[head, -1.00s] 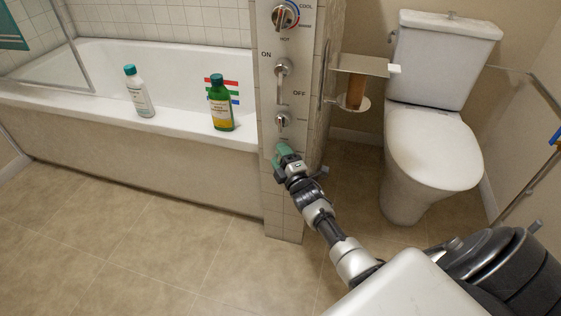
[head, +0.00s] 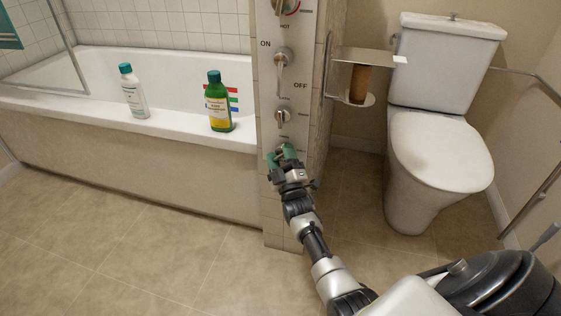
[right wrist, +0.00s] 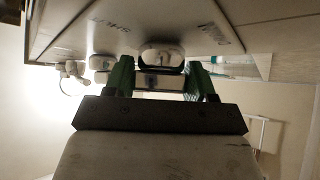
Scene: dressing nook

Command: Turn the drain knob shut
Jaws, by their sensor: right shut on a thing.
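The tiled panel (head: 274,215) at the end of the tub carries a column of controls. My right gripper (head: 283,155) is at the lowest one in the head view, against the panel face, and largely hides it. In the right wrist view a pale, rounded drain knob (right wrist: 161,56) lies between the two green fingers of my right gripper (right wrist: 161,80), which are shut on it. Dark lettering stands on the panel on both sides of the knob; I cannot read it clearly. The knob's exact angle is hard to tell. My left gripper is out of view.
Above are a smaller knob (head: 283,115) and an ON/OFF lever (head: 281,70). A white bottle (head: 134,95) and a green bottle (head: 220,108) stand on the tub rim (head: 60,105). A paper holder (head: 360,58) and toilet (head: 435,150) are at right. The floor at left is clear.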

